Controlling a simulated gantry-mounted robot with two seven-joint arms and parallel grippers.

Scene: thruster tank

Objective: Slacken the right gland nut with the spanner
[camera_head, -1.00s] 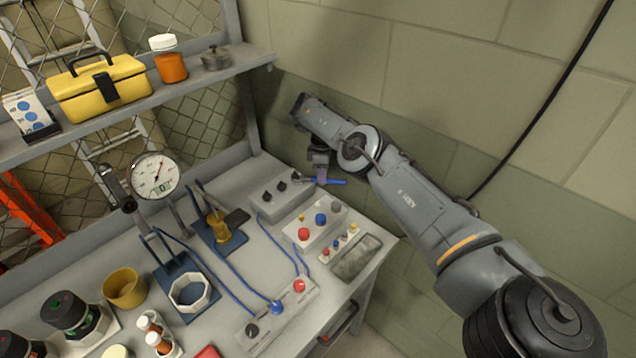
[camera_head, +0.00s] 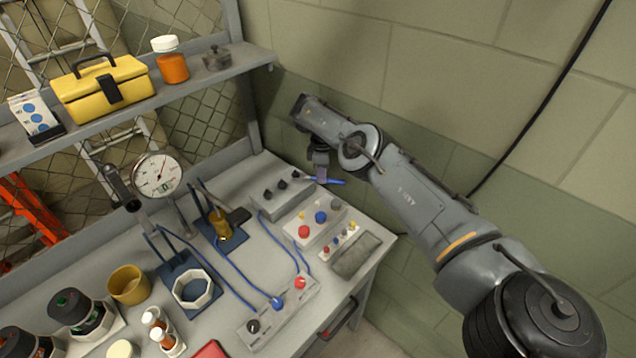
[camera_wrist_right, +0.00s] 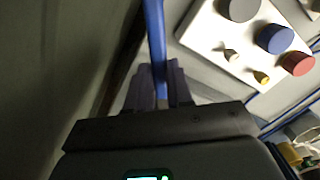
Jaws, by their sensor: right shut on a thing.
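The blue spanner (camera_head: 334,181) is held in my right gripper (camera_head: 319,176), in the air over the back right of the bench. In the right wrist view, the blue spanner (camera_wrist_right: 155,40) stands between the two shut fingers (camera_wrist_right: 158,88). A pale box (camera_head: 278,314) near the bench's front carries black, blue and red round fittings. Blue cables run to its blue fitting (camera_head: 277,303) and red fitting (camera_head: 300,283). I cannot tell for certain which fitting is the right gland nut. The spanner is well apart from this box. My left gripper is out of view.
A grey box with black knobs (camera_head: 282,189) and a box with coloured buttons (camera_head: 319,223) stand near my right gripper. A gauge (camera_head: 157,175), yellow cup (camera_head: 128,285) and white octagonal ring (camera_head: 192,290) are farther left. A wall closes off the right.

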